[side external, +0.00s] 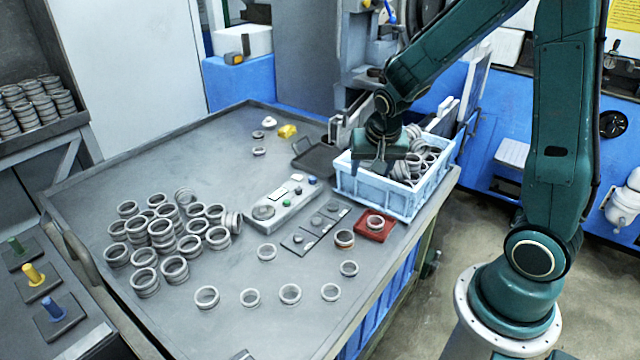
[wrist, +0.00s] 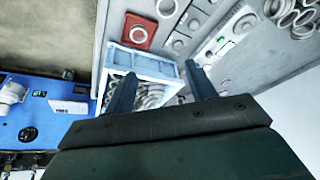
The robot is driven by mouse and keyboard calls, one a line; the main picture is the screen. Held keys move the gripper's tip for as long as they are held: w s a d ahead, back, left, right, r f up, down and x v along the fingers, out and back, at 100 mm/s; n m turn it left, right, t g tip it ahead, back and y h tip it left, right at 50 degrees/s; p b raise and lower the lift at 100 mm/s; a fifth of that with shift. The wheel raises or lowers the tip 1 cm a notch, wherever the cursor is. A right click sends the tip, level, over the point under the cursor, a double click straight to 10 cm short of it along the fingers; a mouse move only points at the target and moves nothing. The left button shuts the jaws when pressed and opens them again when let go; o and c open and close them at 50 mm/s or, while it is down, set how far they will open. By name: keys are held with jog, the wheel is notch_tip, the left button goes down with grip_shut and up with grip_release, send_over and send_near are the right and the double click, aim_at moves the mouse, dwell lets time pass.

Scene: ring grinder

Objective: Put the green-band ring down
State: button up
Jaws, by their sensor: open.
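My gripper (side external: 376,170) is open, with its fingers pointing down over the left part of the blue crate (side external: 408,205) that holds many loose grey rings. In the wrist view the two fingers of my gripper (wrist: 160,76) stand apart, with the crate (wrist: 152,62) and its rings beyond them. I see no ring held between them. I cannot make out a green band on any ring, so I cannot tell which is the green-band ring. One ring (side external: 375,223) lies on the red square plate (side external: 388,232) in front of the crate; it also shows in the wrist view (wrist: 137,34).
Many stacked rings (side external: 160,235) fill the table's left, and several single rings lie along its front. A grey device with buttons (side external: 285,203) and dark plates (side external: 300,242) sit mid-table. A dark tray (side external: 318,158) is left of the crate. Coloured pegs (side external: 33,275) stand far left.

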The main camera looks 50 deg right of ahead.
jog(key=s+a+r+n+t+y, duration=0.2)
jog(key=s+a+r+n, duration=0.8)
jog(key=s+r, duration=0.5)
jog(key=shift+s+a+r+y, duration=0.35)
jog(key=shift+s+a+y, duration=0.15)
jog(key=shift+s+a, duration=0.4)
